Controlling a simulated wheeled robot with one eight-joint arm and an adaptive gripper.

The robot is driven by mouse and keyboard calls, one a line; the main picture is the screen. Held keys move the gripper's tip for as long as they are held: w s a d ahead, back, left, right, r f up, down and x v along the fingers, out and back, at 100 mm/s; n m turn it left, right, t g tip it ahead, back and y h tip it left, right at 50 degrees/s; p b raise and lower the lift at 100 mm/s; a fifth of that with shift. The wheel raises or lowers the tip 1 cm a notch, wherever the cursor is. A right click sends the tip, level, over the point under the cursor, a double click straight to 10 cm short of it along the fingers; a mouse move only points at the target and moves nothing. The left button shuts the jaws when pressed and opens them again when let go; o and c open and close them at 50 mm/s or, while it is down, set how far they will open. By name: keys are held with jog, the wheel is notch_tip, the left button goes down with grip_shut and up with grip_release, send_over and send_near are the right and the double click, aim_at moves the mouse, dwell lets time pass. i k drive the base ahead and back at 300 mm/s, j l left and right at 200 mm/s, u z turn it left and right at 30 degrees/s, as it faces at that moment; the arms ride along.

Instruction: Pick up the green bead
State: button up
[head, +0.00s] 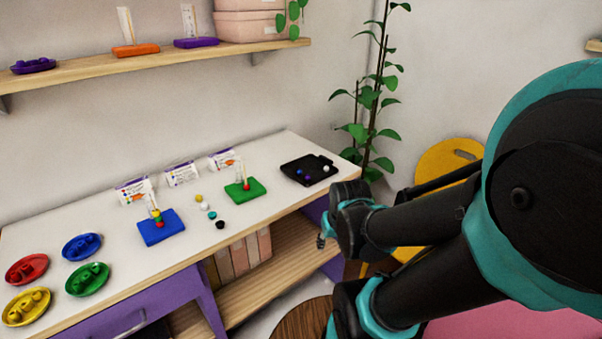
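A green dish (103,281) on the left of the table holds small green pieces (88,280); their exact shape is hard to tell. A teal-green bead (213,215) lies loose on the white table, between a white bead (205,206) and a black bead (220,224). A yellow bead (198,197) lies behind them. My gripper (321,241) is at the end of my dark arm, off the table's front right edge and well to the right of the loose beads. It is small and partly hidden by my arm, so its opening cannot be made out.
A blue board (176,234) and a green board (257,186) carry upright rods with beads. A black tray (293,175) holds several beads. Red (44,265), blue (97,250) and yellow (44,307) dishes stand left. Cards stand behind; a shelf (200,55) hangs above.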

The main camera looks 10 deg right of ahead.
aim_at(96, 269)
jog(key=u, duration=1.65)
jog(key=j, duration=0.25)
jog(key=z, duration=0.05)
